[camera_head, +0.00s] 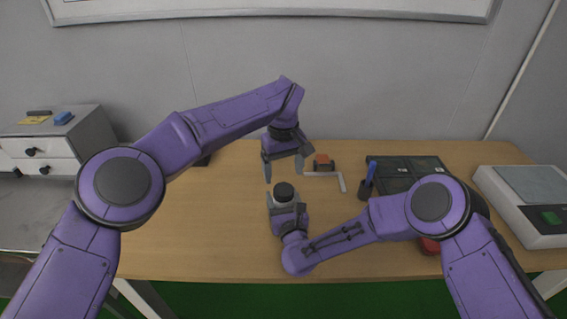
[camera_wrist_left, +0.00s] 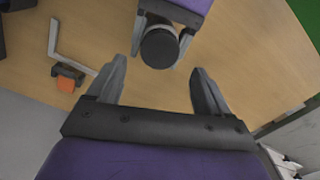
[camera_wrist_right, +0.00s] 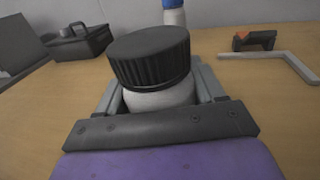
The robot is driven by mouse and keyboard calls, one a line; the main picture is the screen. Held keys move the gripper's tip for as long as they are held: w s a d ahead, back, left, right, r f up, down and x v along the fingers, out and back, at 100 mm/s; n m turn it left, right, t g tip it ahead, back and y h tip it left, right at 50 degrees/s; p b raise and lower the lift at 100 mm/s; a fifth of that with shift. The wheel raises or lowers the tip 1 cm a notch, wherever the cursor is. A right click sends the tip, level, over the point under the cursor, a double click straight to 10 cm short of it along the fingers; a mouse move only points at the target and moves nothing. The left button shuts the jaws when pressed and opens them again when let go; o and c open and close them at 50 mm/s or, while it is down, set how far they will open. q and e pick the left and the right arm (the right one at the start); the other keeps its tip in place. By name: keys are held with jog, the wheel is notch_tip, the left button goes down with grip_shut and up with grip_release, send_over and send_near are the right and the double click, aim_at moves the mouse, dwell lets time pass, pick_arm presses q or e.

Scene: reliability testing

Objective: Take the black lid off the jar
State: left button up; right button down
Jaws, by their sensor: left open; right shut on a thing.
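A white jar (camera_wrist_right: 160,97) with a ridged black lid (camera_wrist_right: 150,48) on top stands upright between the fingers of my right gripper (camera_head: 285,197), which is shut on the jar's body below the lid. The black lid also shows in the head view (camera_head: 284,191) and from above in the left wrist view (camera_wrist_left: 160,47). My left gripper (camera_head: 284,170) is open and empty. It hangs pointing down above and beyond the jar, with its fingers apart from the lid. Most of the jar's body is hidden by the right gripper.
An orange and black tool (camera_head: 323,163) and a grey L-shaped piece (camera_head: 330,176) lie right of the jar. A pen cup (camera_head: 366,189) and black tray (camera_head: 395,184) stand farther right. A grey device (camera_head: 528,205) is at the right edge.

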aim_at(284, 189)
pick_arm(q)
notch_tip(284, 189, down, 6)
jog(key=shift+f, duration=0.1)
jog(key=c, duration=1.1)
jog(key=n, duration=0.5)
jog(key=shift+n, duration=0.3)
jog(key=n, duration=2.1)
jog(key=shift+n, duration=0.4)
jog(key=n, duration=0.6)
jog(key=shift+d, duration=0.1)
jog(key=n, duration=0.6)
jog(key=shift+r, duration=0.2)
jog(key=n, duration=0.6)
jog(key=shift+n, duration=0.3)
jog(key=n, duration=0.8)
